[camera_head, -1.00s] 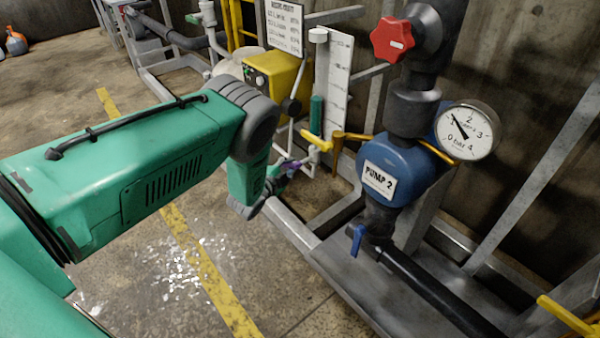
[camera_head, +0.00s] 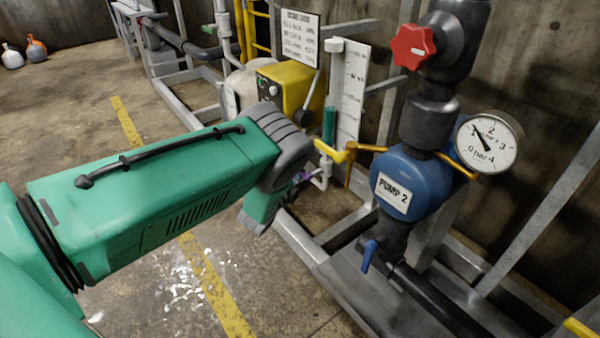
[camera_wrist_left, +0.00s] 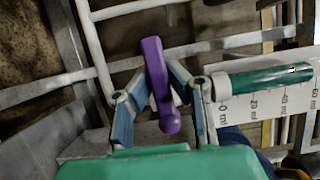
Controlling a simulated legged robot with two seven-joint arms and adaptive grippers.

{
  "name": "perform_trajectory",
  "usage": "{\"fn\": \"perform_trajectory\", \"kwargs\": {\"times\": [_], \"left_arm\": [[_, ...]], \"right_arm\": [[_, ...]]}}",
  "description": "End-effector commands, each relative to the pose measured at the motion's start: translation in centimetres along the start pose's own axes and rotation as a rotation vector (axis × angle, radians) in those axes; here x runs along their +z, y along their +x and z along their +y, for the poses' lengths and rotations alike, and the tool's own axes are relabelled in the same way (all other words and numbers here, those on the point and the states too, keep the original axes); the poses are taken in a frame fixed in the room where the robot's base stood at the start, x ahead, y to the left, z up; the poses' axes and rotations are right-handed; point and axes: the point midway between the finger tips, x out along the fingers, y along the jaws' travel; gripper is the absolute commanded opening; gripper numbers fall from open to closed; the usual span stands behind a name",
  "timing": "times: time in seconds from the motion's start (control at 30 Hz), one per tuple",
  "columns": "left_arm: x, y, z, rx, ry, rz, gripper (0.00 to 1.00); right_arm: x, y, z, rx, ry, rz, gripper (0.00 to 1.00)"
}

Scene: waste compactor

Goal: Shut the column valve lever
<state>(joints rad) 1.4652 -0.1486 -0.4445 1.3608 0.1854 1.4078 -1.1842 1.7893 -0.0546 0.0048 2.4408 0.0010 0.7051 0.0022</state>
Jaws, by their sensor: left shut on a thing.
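A purple lever (camera_wrist_left: 156,72) stands between the two fingers of my left gripper (camera_wrist_left: 160,72) in the left wrist view. The fingers close in on it from both sides. In the head view only a small part of the purple lever (camera_head: 303,176) shows, beside my green forearm, which hides most of the gripper. The clear column with green liquid (camera_head: 329,127) and its white scale board (camera_head: 351,90) stand just behind. The green column also shows in the wrist view (camera_wrist_left: 255,82). A yellow lever (camera_head: 331,151) sits at the column's foot. My right gripper is out of view.
The blue pump marked PUMP 2 (camera_head: 410,183), a red knob (camera_head: 413,46), a pressure gauge (camera_head: 487,143) and a small blue lever (camera_head: 369,255) are to the right. A yellow control box (camera_head: 287,88) stands behind. Grey frame rails surround the column. The floor at left is open.

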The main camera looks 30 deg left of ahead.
Motion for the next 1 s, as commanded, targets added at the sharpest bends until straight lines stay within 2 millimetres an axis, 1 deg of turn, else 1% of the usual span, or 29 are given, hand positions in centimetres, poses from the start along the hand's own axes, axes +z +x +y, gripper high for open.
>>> {"fn": "perform_trajectory", "kwargs": {"times": [0.03, 0.3, 0.33, 0.37, 0.4, 0.67, 0.77, 0.87, 1.0], "left_arm": [[0.2, -0.3, 0.3, 0.006, 0.002, -0.006, 0.0], [0.2, -0.3, 0.3, 0.007, 0.0, -0.006, 0.0], [0.2, -0.3, 0.3, 0.008, 0.0, -0.006, 0.21], [0.2, -0.3, 0.3, 0.008, 0.0, -0.006, 0.32], [0.2, -0.3, 0.3, 0.007, 0.0, -0.006, 0.35], [0.1, -0.1, 0.2, 0.005, -0.001, -0.003, 0.35], [0.1, -0.5, 0.3, 0.006, -0.001, -0.003, 0.35], [0.1, -1.7, 0.3, 0.008, 0.0, -0.004, 0.35], [0.1, -4.5, 0.3, 0.009, 0.001, -0.004, 0.35]], "right_arm": [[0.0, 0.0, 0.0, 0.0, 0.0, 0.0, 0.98], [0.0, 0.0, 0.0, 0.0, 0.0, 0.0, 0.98], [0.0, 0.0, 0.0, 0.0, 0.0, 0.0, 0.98], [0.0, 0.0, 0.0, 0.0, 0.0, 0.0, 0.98], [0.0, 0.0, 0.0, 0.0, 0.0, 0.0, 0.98], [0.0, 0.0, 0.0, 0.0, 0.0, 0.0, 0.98], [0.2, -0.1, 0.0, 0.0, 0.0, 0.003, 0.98], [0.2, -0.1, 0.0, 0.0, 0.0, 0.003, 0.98], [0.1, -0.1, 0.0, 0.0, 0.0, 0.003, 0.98]]}}
